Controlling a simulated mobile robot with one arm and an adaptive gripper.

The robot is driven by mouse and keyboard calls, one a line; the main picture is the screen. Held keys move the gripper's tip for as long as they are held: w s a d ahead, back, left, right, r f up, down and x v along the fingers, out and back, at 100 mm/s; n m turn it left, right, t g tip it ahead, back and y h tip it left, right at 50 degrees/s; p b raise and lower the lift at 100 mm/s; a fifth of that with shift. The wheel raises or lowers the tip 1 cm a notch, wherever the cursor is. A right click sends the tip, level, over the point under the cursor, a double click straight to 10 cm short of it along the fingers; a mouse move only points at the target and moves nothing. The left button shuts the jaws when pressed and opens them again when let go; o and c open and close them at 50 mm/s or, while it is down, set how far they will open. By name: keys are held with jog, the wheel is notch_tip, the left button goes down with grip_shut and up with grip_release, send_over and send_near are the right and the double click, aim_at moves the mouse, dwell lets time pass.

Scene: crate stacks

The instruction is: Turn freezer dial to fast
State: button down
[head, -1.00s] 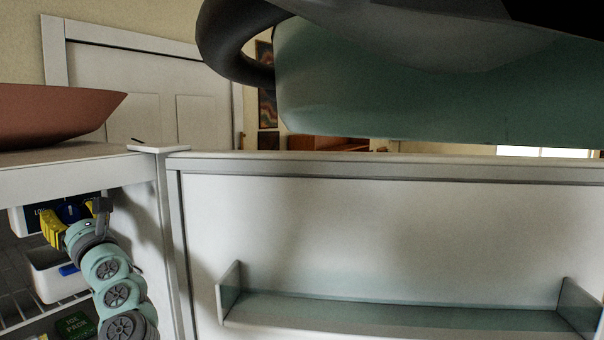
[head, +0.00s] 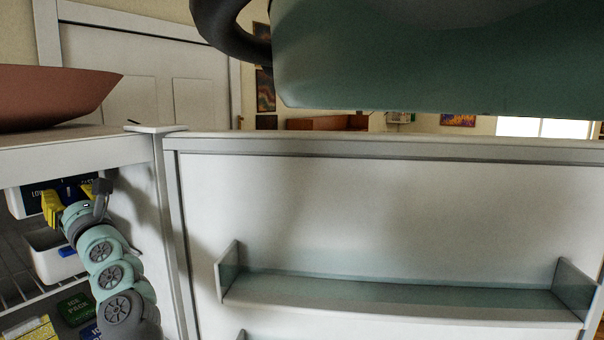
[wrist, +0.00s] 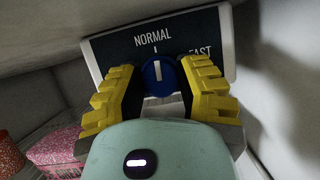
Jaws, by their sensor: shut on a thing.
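The freezer dial (wrist: 160,78) is a round blue knob with a white pointer line, on a dark panel (wrist: 120,47) in the wrist view. The pointer is nearly upright and lines up with the tick under the word NORMAL. The word FAST is to the right, partly hidden by a yellow finger. My gripper (wrist: 161,84) is shut on the dial, one yellow finger on each side. In the head view my gripper (head: 68,198) reaches into the freezer at the left, in front of the dark panel (head: 62,189).
The open door (head: 380,220) with a shelf bin fills the right of the head view. A white bin (head: 52,262), wire shelf and ice packs (head: 75,310) lie below my gripper. A brown bowl (head: 50,95) stands on top. Pink packages (wrist: 55,150) show in the wrist view.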

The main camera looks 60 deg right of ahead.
jog(key=shift+w+a+f+m, duration=0.1)
jog(key=shift+f+m, duration=0.05)
jog(key=shift+m, duration=0.35)
jog(key=shift+m+h+p, duration=0.35)
jog(key=shift+m+h, duration=0.65)
jog(key=shift+m, duration=0.4)
jog(key=m+h+p, duration=0.1)
jog(key=m+p, duration=0.1)
jog(key=m+g+h+p, duration=0.1)
jog(key=m+p, duration=0.1)
jog(key=m, duration=0.1)
jog(key=shift+r, duration=0.4)
jog(key=m+g+h+p, duration=0.1)
jog(key=m+p, duration=0.1)
jog(key=m+h+p, duration=0.1)
jog(key=m+p, duration=0.1)
jog(key=m, duration=0.1)
jog(key=shift+g+p, duration=0.35)
jog(key=shift+g, duration=0.05)
jog(key=shift+f+m+g+p, duration=0.25)
jog(key=shift+m+g+p, duration=0.35)
jog(key=shift+m+p, duration=0.8)
jog(key=shift+m+h, duration=0.3)
jog(key=shift+m, duration=0.1)
jog(key=c, duration=0.5)
grip_release()
jog(key=shift+c, duration=0.2)
